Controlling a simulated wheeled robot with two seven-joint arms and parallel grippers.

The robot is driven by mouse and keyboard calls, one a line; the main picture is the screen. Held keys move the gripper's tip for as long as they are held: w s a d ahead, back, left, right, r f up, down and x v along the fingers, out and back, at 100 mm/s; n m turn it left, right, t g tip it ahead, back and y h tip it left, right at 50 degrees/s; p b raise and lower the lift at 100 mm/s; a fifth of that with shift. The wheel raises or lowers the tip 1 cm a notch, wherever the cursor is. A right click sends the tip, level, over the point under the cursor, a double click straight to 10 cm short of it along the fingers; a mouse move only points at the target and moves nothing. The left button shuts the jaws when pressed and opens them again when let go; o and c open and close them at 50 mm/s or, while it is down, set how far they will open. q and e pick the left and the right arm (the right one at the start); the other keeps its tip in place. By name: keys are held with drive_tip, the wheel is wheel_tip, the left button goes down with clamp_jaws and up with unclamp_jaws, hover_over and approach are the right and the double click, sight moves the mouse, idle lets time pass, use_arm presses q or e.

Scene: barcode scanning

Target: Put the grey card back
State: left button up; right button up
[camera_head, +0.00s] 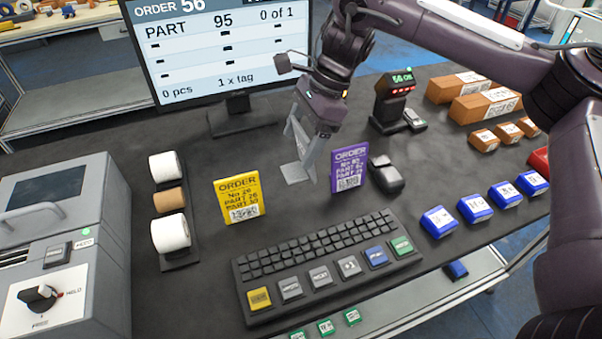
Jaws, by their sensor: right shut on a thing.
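My right gripper (308,122) reaches down from the upper right over the middle of the table, between the yellow and purple cards. It is shut on a thin light grey piece, the grey card (298,172), seen partly edge-on. No print on it can be read. Its lower end is close to the table top; I cannot tell whether it touches. The yellow order card (238,198) stands to its left, and the purple order card (349,170) stands to its right. My left gripper is not in view.
A keyboard (315,245) lies in front of the cards. The monitor (225,50) stands behind, and a small scanner stand (396,98) is behind right. A rack of rolls (168,200) stands left. Blue boxes (440,221) and brown cartons (485,103) are at right.

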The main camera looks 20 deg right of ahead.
sight(301, 152)
wheel_tip(301, 152, down, 3)
drive_tip(key=shift+f, duration=0.2)
wheel_tip(301, 152, down, 4)
drive_tip(key=shift+f+p, duration=0.25)
drive_tip(key=shift+p, duration=0.1)
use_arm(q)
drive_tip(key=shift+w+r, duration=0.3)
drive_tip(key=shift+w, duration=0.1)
use_arm(e)
drive_tip(key=o, duration=1)
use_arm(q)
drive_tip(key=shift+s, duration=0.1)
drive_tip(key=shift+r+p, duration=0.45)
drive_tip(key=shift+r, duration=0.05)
use_arm(e)
drive_tip(key=v, duration=1.2)
drive_tip(key=shift+a+r, duration=0.1)
